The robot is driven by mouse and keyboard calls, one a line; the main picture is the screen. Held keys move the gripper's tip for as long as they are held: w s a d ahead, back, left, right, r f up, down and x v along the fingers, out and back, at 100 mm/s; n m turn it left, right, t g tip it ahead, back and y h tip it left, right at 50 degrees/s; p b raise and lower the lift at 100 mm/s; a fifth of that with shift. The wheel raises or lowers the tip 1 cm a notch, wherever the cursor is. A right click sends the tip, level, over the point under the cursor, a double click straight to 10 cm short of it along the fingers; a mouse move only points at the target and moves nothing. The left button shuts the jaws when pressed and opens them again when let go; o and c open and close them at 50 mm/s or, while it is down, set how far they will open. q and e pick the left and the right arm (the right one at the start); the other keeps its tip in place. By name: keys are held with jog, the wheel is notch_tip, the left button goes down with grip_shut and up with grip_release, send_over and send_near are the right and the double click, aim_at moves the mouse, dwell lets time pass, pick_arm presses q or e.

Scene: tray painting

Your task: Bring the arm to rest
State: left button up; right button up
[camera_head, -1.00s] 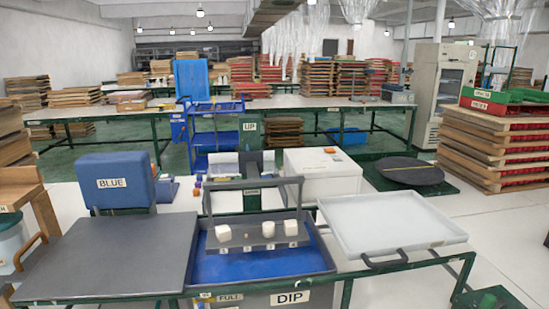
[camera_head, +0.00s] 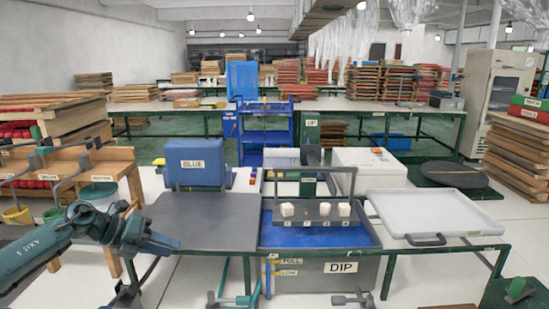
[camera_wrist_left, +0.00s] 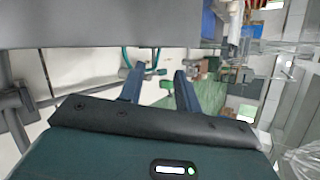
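My left arm reaches in from the left edge in the head view, with its left gripper (camera_head: 163,243) low beside the dark slab's left front corner. In the left wrist view the left gripper (camera_wrist_left: 158,88) shows two blue-grey fingers standing apart with nothing between them. My right gripper is not in view.
A blue box (camera_head: 195,163) labelled BLUE stands behind the slab. A wooden bench with hooks and pots (camera_head: 100,190) is at the left, near my arm. A round dark disc (camera_head: 454,175) and stacked trays are at the right.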

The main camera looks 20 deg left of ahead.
pick_arm(q)
jog(key=s+d+f+n+t, duration=0.2)
jog(key=d+f+n, duration=0.2)
jog(key=d+n, duration=0.2)
jog(key=s+d+f+n+t+p, duration=0.1)
jog(key=s+d+f+n+t, duration=0.2)
jog(key=d+n, duration=0.4)
jog(key=s+d+f+n+t+y+p, duration=0.1)
jog(key=d+f+n, duration=0.4)
jog(key=d, duration=0.5)
jog(key=shift+s+f+n+t, duration=0.15)
jog(key=shift+s+n+t, duration=0.65)
jog(key=shift+s, duration=0.45)
jog(key=s+d+f+n+g+y, duration=0.2)
jog(key=s+d+f+n, duration=0.1)
jog(key=s+n, duration=0.2)
jog(key=s+d+f+n+g+y+p, duration=0.1)
jog(key=s+d+f+n+g, duration=0.1)
jog(key=s+n, duration=0.3)
jog(key=s+f, duration=0.1)
jog(key=s, duration=0.1)
jog(key=shift+s+d+f+n+y, duration=0.3)
jog(key=shift+s+d+f+y, duration=0.05)
jog(key=shift+d+f+y, duration=0.05)
